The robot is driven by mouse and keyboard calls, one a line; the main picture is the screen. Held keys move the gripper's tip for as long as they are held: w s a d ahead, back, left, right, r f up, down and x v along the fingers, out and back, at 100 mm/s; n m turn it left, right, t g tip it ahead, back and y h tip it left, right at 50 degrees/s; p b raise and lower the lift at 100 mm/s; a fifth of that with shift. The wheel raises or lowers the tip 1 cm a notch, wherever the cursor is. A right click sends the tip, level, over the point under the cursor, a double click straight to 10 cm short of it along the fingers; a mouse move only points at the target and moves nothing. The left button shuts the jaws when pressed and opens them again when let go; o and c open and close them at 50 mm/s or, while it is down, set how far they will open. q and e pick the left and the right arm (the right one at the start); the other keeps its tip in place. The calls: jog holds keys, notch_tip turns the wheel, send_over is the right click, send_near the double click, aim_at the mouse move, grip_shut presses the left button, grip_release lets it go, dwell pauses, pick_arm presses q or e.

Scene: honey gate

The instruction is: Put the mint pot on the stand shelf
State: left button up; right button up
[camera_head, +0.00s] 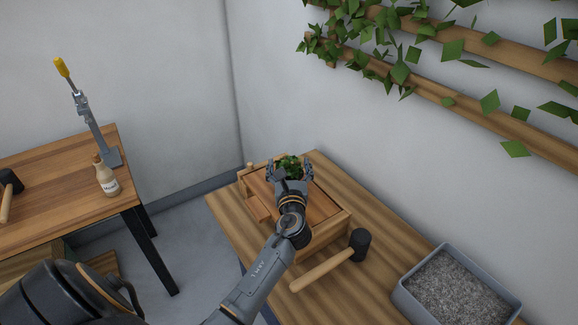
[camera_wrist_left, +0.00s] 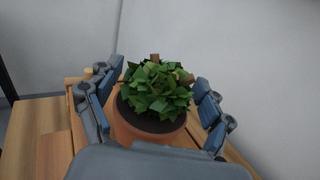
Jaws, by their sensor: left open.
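The mint pot, a terracotta pot with dark soil and a leafy green plant (camera_head: 291,165), stands upright at the far end of a wooden stand (camera_head: 333,225) on the right-hand table. The plant also shows in the left wrist view (camera_wrist_left: 158,90), with the pot's orange side (camera_wrist_left: 125,130) below it. My left gripper (camera_head: 290,168) is open, with one finger on each side of the pot. In the wrist view small gaps seem to show, so contact cannot be told. The gripper hides most of the pot in the head view. My right gripper is not in view.
A black-headed mallet (camera_head: 359,244) lies beside the stand. A grey tray of gravel (camera_head: 458,285) is at the table's right. The left table holds a bottle (camera_head: 106,178), a grey lever tool with yellow tip (camera_head: 90,115) and another mallet (camera_head: 10,185). Ivy slats (camera_head: 450,95) hang on the wall.

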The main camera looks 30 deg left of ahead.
pick_arm(q)
jog(key=b+v, duration=0.1)
jog(key=v, duration=1.1)
jog(key=shift+b, duration=0.3)
